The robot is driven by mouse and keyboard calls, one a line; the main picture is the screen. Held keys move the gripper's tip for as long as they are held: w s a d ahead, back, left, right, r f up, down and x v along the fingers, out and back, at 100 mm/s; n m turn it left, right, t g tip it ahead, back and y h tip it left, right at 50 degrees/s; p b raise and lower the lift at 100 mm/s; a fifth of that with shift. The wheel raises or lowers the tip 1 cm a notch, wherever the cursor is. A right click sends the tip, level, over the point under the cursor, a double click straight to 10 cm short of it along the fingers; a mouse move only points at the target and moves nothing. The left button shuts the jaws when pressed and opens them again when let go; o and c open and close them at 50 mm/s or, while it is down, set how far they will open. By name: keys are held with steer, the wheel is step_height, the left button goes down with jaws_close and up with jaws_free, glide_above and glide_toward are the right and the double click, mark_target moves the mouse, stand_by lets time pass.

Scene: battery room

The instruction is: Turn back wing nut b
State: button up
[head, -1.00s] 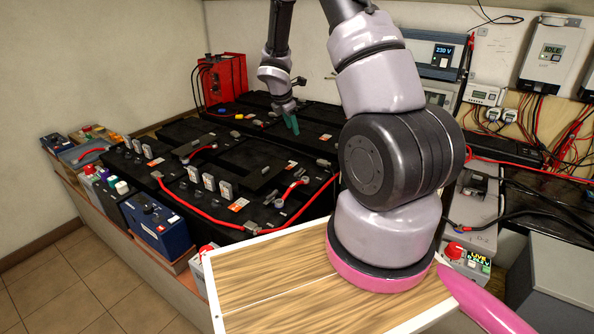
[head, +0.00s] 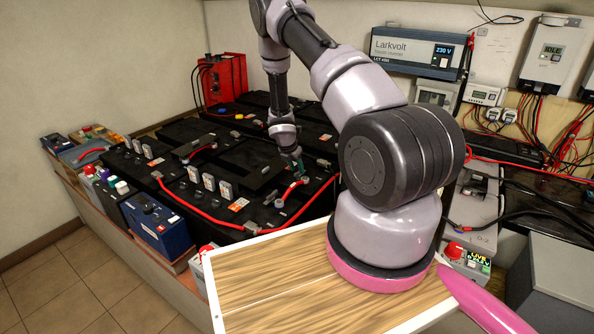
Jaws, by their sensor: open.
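My gripper (head: 299,169) reaches down over the right part of the black battery bank (head: 245,160), with its small teal fingers low among the terminals. It is open. A terminal with a red cable end (head: 303,181) lies right beside or just below the fingertips. Whether the fingers touch anything there cannot be told. Wing nut b cannot be picked out at this size. No letter marking is readable on the terminals, and the gripper covers part of this spot.
Red cables (head: 190,206) run across the battery tops. Upright pale plugs (head: 202,181) stand in rows there. A red charger (head: 222,80) stands at the back left and a blue box (head: 157,225) at the front left. The inverter (head: 418,53) hangs on the back wall.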

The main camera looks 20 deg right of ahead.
steer(key=shift+w+d+f, duration=0.1)
steer(key=shift+d+f, duration=0.1)
steer(key=shift+f, duration=0.4)
jaws_close()
